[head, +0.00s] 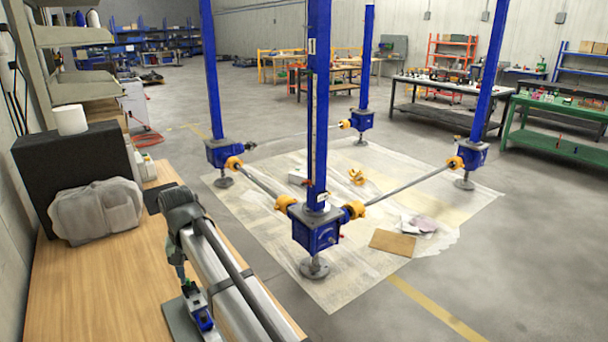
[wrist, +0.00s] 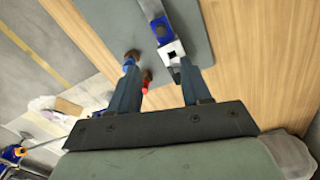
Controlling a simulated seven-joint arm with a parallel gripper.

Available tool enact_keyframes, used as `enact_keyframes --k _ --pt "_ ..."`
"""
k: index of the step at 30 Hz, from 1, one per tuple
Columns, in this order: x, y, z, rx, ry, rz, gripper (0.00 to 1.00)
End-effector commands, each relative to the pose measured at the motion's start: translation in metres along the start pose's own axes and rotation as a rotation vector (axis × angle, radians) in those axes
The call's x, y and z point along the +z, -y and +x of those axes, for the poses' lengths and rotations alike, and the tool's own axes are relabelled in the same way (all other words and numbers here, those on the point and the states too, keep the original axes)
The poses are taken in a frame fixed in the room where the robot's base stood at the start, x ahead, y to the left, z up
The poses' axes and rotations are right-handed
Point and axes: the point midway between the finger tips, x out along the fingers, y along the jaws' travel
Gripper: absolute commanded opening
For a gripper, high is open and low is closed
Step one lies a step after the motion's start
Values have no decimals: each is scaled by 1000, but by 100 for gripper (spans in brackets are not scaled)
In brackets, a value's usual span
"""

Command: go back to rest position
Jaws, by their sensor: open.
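My gripper (wrist: 158,72) is open in the wrist view, its two dark fingers apart with nothing held between them. It points down over a grey plate (wrist: 105,18) on the wooden table. A small blue and white device (wrist: 171,50) stands on the plate, close beside the right finger. Small red and brown parts show near the left finger; I cannot tell what they belong to. In the head view, my gripper (head: 183,278) is low over the table, partly hidden by my arm, just above the blue device (head: 203,318).
The wooden table (head: 75,285) carries a black box (head: 70,165), a plastic-wrapped bundle (head: 97,210) and a white roll (head: 71,119) at its back left. Right of it, tall blue screw jacks (head: 317,232) joined by shafts stand on a floor sheet (head: 350,275).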

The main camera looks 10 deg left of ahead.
Motion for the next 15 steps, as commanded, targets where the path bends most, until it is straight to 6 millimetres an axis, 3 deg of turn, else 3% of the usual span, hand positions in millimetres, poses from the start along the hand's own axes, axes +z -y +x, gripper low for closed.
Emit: enact_keyframes --k 5,10,15 --pt "-28 -49 20 45 -21 162 48" --pt "-63 -138 57 125 -60 435 48" --pt "-73 -228 109 199 -83 659 48"
